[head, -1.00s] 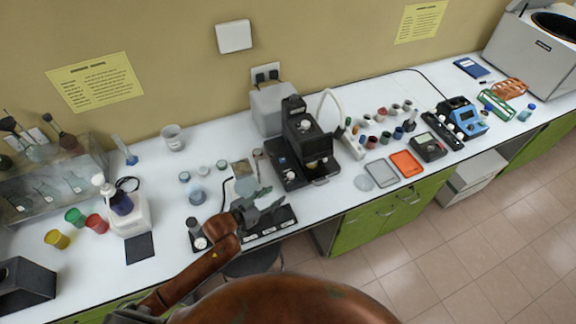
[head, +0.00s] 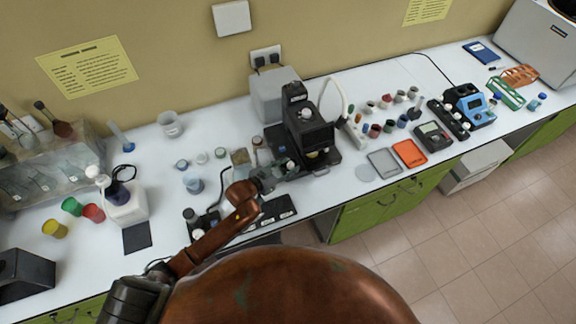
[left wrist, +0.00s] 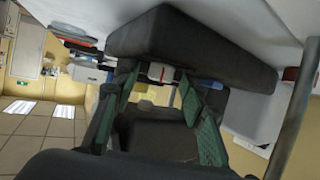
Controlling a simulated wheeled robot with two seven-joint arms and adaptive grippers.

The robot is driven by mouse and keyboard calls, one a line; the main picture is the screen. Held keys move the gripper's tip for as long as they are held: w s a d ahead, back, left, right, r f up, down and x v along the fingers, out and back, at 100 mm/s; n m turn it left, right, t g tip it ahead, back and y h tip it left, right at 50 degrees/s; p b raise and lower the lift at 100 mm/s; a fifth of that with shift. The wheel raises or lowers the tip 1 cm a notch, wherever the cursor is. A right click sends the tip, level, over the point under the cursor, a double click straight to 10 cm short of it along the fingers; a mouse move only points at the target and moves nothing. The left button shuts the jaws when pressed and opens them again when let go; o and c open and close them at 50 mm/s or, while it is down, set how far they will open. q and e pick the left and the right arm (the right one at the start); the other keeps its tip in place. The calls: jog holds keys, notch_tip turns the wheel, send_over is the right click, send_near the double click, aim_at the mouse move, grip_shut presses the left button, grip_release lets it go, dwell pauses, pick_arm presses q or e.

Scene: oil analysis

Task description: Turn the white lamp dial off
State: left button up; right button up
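The black microscope (head: 308,135) stands at the middle of the bench in the head view. A small white dial (left wrist: 160,72) shows on a dark block in the left wrist view. My left gripper (head: 276,174) is at the left side of the microscope base. In the left wrist view my left gripper (left wrist: 158,78) has its green-sided fingers apart, with the white dial between or just beyond their tips. I see gaps on both sides of the dial and cannot tell whether either finger touches it. My right gripper is not in view.
A black strip of switches (head: 272,212) lies on the bench below my left gripper. Small jars (head: 194,183) stand to its left. A grey tray (head: 384,162) and an orange tray (head: 408,153) lie to the right. The bench's left middle has free room.

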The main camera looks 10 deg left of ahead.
pick_arm(q)
jog(key=c, duration=0.7)
grip_shut()
jog(key=shift+d+p, duration=0.15)
jog(key=shift+p, duration=0.15)
jog(key=shift+d+r+n+t+y+p, duration=0.1)
jog(key=shift+n+t+y+p, duration=0.5)
jog(key=shift+n+y, duration=0.2)
jog(key=shift+d+n+y, duration=0.1)
jog(key=shift+n+y, duration=0.6)
jog(key=shift+n+t+y, duration=0.4)
jog(key=shift+n+y, duration=0.1)
jog(key=shift+y, duration=0.1)
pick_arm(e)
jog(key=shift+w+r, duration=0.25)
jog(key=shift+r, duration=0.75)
